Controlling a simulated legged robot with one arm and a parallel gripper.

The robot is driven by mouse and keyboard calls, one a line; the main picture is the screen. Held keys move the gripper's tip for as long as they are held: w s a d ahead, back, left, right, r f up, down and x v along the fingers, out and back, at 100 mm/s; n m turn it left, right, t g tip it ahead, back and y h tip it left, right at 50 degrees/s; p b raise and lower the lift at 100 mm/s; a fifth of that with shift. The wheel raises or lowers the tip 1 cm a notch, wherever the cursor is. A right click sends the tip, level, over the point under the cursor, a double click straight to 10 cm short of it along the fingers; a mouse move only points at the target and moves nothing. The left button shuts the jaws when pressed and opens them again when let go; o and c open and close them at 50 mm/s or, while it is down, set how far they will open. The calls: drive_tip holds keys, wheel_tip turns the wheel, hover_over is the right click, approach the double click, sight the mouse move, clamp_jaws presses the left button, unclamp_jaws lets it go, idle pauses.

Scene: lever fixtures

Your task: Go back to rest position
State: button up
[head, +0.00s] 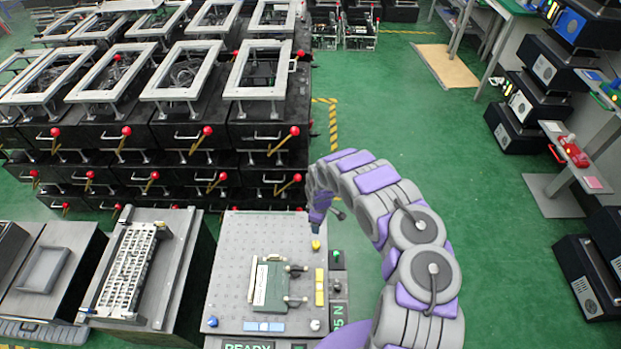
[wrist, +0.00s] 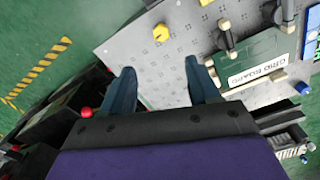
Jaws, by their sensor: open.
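My gripper (wrist: 160,82) is open in the wrist view, with its two dark blue fingers apart and nothing between them. In the head view my gripper (head: 315,226) hangs over the back right part of the grey perforated panel (head: 240,240). The panel bears a green board (head: 270,285) with black-handled levers, which is labelled "GRID BOARD" in the wrist view (wrist: 265,62). A yellow knob (wrist: 161,32) on the panel lies just beyond the fingers in the wrist view. The gripper's height above the panel is hard to tell.
Stacked black fixtures with red-knobbed levers (head: 208,131) stand behind and left of the panel. A box with a slotted metal rack (head: 127,270) stands to its left. Green floor (head: 450,130) is open at the right, before shelves of black units (head: 540,80).

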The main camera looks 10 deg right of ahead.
drive_tip(key=s+d+r+m+h, duration=0.1)
drive_tip(key=d+r+m, duration=0.1)
drive_tip(key=d+r, duration=0.45)
drive_tip(key=s+d+r+m+h, duration=0.1)
drive_tip(key=d+r+h, duration=0.15)
drive_tip(key=r, duration=0.75)
drive_tip(key=s+d+r+m, duration=0.1)
drive_tip(key=s+r, duration=0.2)
drive_tip(key=r, duration=0.3)
drive_tip(key=s+d+r+m+g, duration=0.1)
drive_tip(key=s+r+m, duration=0.1)
drive_tip(key=r, duration=0.3)
drive_tip(key=s+d+r+m, duration=0.1)
drive_tip(key=s+r, duration=0.2)
drive_tip(key=r, duration=0.3)
drive_tip(key=s+a+r+m+y, duration=0.1)
drive_tip(key=s+a+r+m, duration=0.3)
drive_tip(key=s+r, duration=0.75)
drive_tip(key=s+a+r+y, duration=0.1)
drive_tip(key=s+a, duration=0.3)
drive_tip(key=s, duration=0.6)
drive_tip(key=s+a+r+y, duration=0.1)
drive_tip(key=s+a, duration=0.3)
drive_tip(key=s, duration=0.7)
drive_tip(key=shift+s+a+r+m+g, duration=0.25)
drive_tip(key=shift+a+r+m+g, duration=0.15)
drive_tip(key=shift+r, duration=0.2)
drive_tip(key=shift+d+y, duration=0.1)
drive_tip(key=shift+y, duration=0.15)
